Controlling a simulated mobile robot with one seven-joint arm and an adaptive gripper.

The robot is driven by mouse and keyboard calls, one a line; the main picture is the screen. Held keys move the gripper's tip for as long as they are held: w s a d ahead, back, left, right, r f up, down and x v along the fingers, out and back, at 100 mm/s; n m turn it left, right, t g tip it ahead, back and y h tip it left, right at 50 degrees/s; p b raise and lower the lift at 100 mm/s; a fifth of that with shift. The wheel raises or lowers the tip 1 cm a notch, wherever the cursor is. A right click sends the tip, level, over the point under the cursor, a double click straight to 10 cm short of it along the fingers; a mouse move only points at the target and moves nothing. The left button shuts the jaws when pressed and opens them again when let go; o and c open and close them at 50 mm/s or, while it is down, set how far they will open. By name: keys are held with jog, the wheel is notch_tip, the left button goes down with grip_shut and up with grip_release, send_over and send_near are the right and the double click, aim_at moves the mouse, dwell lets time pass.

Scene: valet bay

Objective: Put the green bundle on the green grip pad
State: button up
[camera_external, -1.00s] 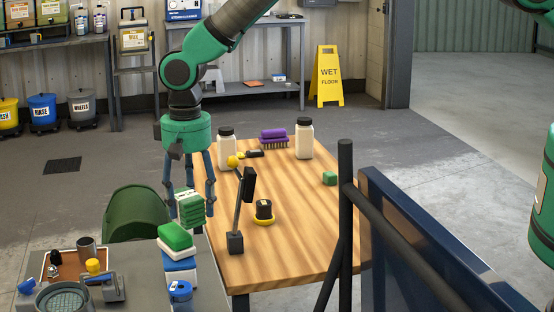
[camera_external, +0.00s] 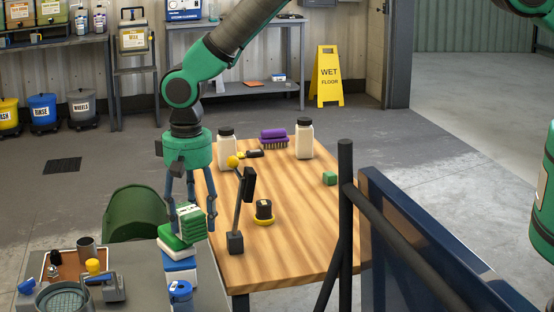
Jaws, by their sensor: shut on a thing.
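The green bundle (camera_external: 192,225), a block of green layers with pale edges, is between the fingers of my gripper (camera_external: 193,222). My gripper points down and is shut on it. Just below and left of the bundle is a green pad-like block (camera_external: 170,239) with a pale lower edge, on top of a blue-and-white stack (camera_external: 180,268) at the grey table's right edge. The bundle overlaps this green block in view; I cannot tell whether they touch. Which thing is the green grip pad is not certain.
A wooden table (camera_external: 290,255) stands right of the stack, with a small black stand (camera_external: 236,242), a yellow-based black item (camera_external: 264,210), white bottles (camera_external: 304,140), a purple brush (camera_external: 273,138) and a small green block (camera_external: 329,178). A blue can (camera_external: 181,293) stands in front of the stack.

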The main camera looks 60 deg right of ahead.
aim_at(192, 208)
jog(key=shift+f, duration=0.15)
jog(key=o, duration=1.2)
jog(key=shift+o, duration=0.2)
notch_tip(192, 208, up, 12)
jog(key=b, duration=0.2)
jog(key=shift+r, duration=0.2)
dwell(0.4)
